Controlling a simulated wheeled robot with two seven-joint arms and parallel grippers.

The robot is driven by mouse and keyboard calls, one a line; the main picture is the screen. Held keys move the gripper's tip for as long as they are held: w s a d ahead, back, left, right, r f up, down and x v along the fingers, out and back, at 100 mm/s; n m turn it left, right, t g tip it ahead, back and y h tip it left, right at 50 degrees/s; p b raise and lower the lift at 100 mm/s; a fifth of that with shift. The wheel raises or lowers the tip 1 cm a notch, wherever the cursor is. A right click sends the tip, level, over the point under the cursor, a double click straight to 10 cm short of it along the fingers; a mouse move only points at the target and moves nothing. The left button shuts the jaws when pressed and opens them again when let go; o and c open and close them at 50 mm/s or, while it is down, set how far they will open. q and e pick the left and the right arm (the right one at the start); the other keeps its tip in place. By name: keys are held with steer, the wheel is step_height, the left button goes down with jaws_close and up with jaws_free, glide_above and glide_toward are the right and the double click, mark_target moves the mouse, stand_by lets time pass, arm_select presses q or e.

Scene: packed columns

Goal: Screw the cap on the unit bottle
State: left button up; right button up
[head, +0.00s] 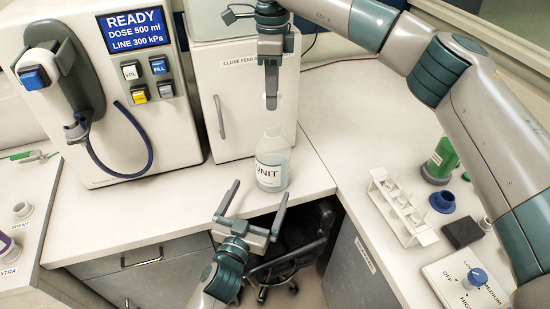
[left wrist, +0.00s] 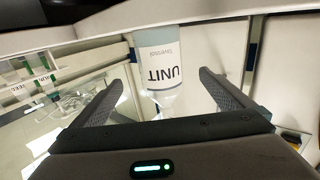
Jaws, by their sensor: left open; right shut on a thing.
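The clear unit bottle (head: 271,165), labelled UNIT, stands upright near the front edge of the white counter. It also shows in the left wrist view (left wrist: 165,65), upside down in the picture, between the finger lines. My left gripper (head: 260,184) is open in front of the bottle, its two fingers pointing towards it and not closed on it. My right gripper (head: 271,100) points down just above the bottle's neck. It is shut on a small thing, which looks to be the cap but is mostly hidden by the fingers.
A dosing machine (head: 135,90) with a READY screen stands at the left, and a white cabinet (head: 240,95) behind the bottle. A dark chair is below.

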steer(key=shift+s+r, duration=0.1)
steer(key=shift+s, duration=0.1)
steer(key=shift+w, duration=0.2)
arm_select(q)
steer(key=x, duration=1.2)
steer(key=shift+f, duration=0.1)
steer(key=c, duration=1.6)
arm_select(e)
glide_above(273, 125)
steer(key=shift+f, duration=2.6)
steer(key=shift+f, duration=0.1)
steer(key=shift+f, duration=0.8)
